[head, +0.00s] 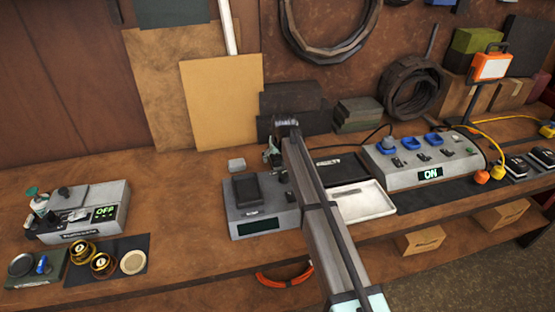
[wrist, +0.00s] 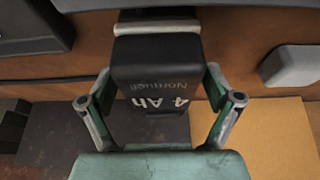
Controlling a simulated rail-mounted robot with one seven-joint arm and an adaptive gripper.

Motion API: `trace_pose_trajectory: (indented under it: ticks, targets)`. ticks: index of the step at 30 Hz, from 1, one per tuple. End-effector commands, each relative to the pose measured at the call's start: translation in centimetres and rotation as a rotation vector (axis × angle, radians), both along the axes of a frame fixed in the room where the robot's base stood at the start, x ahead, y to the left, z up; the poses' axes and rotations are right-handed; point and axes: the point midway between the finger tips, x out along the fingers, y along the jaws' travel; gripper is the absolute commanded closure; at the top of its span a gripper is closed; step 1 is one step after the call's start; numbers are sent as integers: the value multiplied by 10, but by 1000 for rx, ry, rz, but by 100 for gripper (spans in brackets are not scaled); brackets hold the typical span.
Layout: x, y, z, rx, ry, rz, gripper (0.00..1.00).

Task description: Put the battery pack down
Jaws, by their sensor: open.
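The battery pack (wrist: 155,65) is a dark block marked "4 Ah" in the wrist view, upside down to the camera. It stands between the two fingers of my gripper (wrist: 159,78). The fingers are open, with a visible gap beside the pack on each side. Its far end reaches a darker part at the top edge; what it rests on cannot be told. In the head view my gripper (head: 273,153) is behind the grey unit with the green display (head: 262,225), and my arm hides most of it and the pack. A dark block (head: 247,189) sits on that unit.
A small grey block (head: 236,165) lies left of my gripper. A white tray (head: 366,203) and a black tray (head: 338,168) lie to the right, beside a panel reading "ON" (head: 425,172). The bench between (head: 175,195) is clear.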

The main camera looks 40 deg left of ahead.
Motion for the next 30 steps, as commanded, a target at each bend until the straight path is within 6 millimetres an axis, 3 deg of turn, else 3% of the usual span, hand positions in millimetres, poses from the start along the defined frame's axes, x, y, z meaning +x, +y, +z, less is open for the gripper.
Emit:
trace_pose_trajectory:
  ticks: [3,10,12,22,30]
  targets:
    - [0,0,0,0,0,0,14]
    - [0,0,0,0,0,0,95]
    - [0,0,1,1,-1,0,100]
    - [0,0,5,1,-1,0,100]
    - [1,1,30,3,-2,0,100]
